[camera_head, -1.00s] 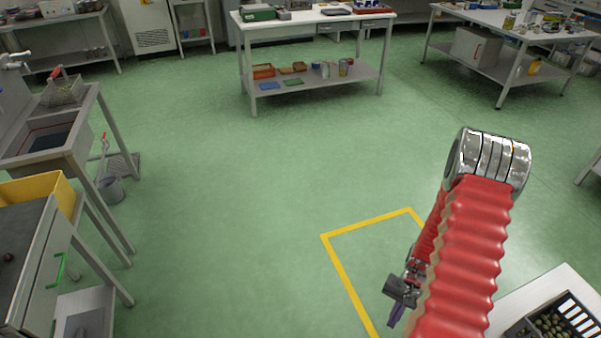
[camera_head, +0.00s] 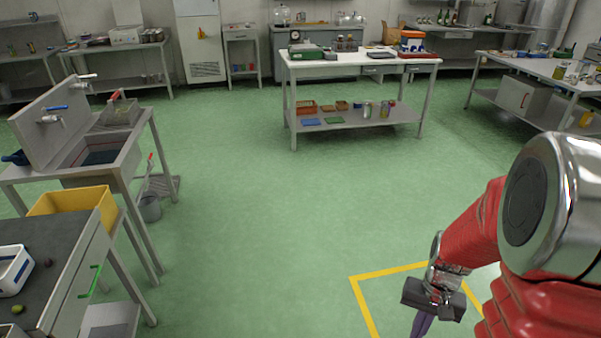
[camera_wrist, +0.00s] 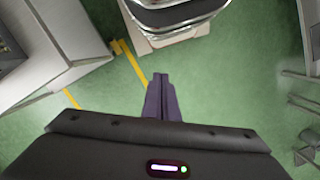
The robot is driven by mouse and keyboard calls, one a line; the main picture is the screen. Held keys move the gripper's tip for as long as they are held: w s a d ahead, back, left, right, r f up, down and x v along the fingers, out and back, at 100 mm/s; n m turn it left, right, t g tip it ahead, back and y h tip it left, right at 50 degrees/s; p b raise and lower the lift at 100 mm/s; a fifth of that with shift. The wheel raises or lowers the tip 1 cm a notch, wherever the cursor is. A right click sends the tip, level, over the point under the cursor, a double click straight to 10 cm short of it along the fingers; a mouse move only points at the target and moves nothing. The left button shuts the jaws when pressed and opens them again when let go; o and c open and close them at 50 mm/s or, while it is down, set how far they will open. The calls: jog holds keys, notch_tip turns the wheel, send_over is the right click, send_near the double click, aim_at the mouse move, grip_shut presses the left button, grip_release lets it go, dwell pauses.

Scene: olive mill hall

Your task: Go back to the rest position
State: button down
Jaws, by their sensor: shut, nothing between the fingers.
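My gripper (camera_head: 421,325) hangs low at the lower right of the head view, in front of my red-sleeved arm. Its purple fingers point down over the green floor, by the yellow floor marking (camera_head: 364,305). In the wrist view my gripper (camera_wrist: 161,76) shows its two fingers together, with nothing between them.
A dark-topped bench (camera_head: 42,262) with a yellow bin (camera_head: 78,201) and a sink unit (camera_head: 75,170) stand at the left. A white-topped table (camera_head: 350,60) stands at the back. Another table (camera_head: 545,68) is at the right. The middle floor is clear.

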jog(key=s+a+r+n+t, duration=0.1)
jog(key=a+r, duration=0.3)
jog(key=r, duration=0.4)
jog(key=s+a+r+n+t, duration=0.2)
jog(key=a+r, duration=0.3)
jog(key=r, duration=0.4)
jog(key=s+a+r+n+t+h, duration=0.1)
jog(key=a+r+t, duration=0.3)
jog(key=r, duration=0.4)
jog(key=shift+s+a+r+n, duration=0.4)
jog(key=shift+s+n, duration=0.1)
jog(key=shift+n, duration=0.1)
